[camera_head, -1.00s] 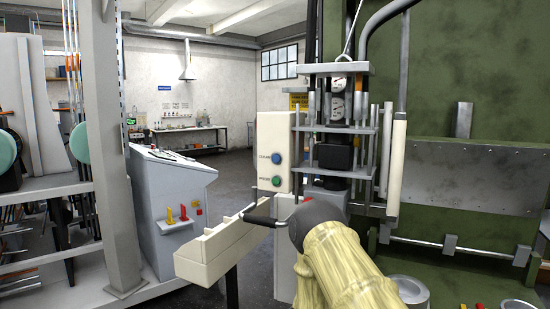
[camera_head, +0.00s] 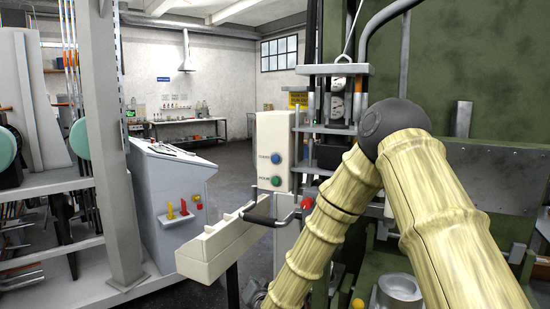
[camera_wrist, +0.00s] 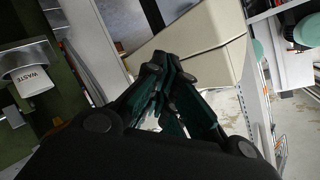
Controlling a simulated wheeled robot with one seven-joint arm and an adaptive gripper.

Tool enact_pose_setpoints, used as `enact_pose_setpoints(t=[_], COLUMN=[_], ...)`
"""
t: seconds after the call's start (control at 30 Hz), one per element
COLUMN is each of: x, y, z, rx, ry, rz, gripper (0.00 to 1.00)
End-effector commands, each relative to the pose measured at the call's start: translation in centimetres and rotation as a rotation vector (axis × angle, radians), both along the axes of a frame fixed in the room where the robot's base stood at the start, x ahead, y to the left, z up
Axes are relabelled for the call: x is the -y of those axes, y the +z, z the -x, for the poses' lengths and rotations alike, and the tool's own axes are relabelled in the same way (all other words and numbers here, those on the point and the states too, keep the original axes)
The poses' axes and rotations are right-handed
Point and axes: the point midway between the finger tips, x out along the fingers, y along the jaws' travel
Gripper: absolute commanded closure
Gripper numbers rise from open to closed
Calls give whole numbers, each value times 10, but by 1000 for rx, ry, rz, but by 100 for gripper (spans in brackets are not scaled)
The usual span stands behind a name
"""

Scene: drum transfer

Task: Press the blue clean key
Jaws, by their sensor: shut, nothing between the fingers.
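The blue key (camera_head: 276,159) is a small round button on the upper part of a cream control panel (camera_head: 265,130). A green key (camera_head: 276,181) sits just below it. The panel labels are too small to read surely. My arm, in a bamboo-like sleeve, bends at a dark joint right of the panel and runs down out of the head view; my gripper does not show there. In the wrist view my gripper (camera_wrist: 165,100) has its dark green fingers together and empty. The keys do not show in that view.
A red button (camera_head: 307,203) is right of the handle. A cup marked WASTE (camera_wrist: 33,80) is at left in the wrist view.

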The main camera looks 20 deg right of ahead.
Motion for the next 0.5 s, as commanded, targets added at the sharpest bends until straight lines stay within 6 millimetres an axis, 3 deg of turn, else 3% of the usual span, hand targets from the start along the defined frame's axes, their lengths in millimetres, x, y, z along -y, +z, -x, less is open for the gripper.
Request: enact_pose_setpoints(t=[0.03, 0.2, 0.5], x=[2, 9, 26], y=[29, 114, 259], z=[-12, -44, -77], rx=[48, 191, 427], ry=[-17, -70, -147], rz=[-23, -98, -231], gripper=[100, 100, 100])
